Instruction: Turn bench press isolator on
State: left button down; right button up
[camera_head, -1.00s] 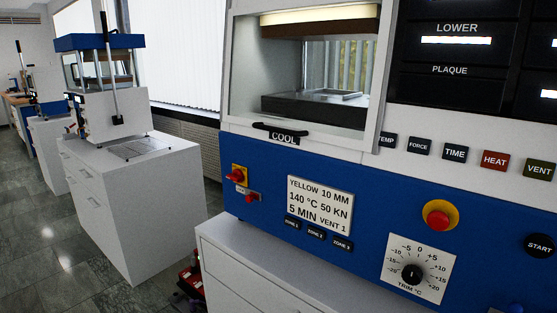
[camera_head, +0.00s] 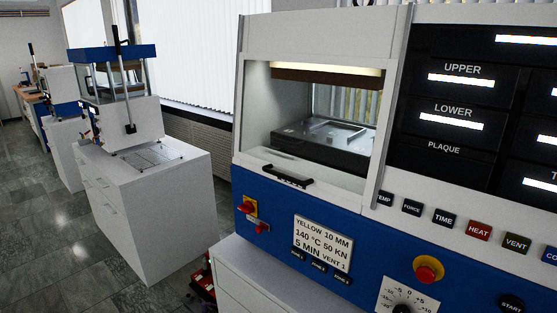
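A large blue and white press fills the right side of the head view. A red rotary switch on a yellow plate (camera_head: 247,207) sits at the left end of its blue front panel, with a smaller red handle (camera_head: 262,229) just below it. The switch's setting is too small to tell. A smaller bench press (camera_head: 118,100) with a blue top and a long lever stands on a white cabinet (camera_head: 150,200) at the left. Small red parts show at its left side, partly hidden and too small to tell. Neither of my grippers is in view.
A red stop button (camera_head: 428,269) on a yellow ring and a trim dial (camera_head: 402,307) are on the large press's panel. Another press (camera_head: 62,92) stands farther back. A red and black object (camera_head: 203,283) is low between the cabinets. The floor (camera_head: 40,240) at left is clear.

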aim_at(248, 208)
jog(key=i+j+z, duration=0.1)
jog(key=i+j, duration=0.75)
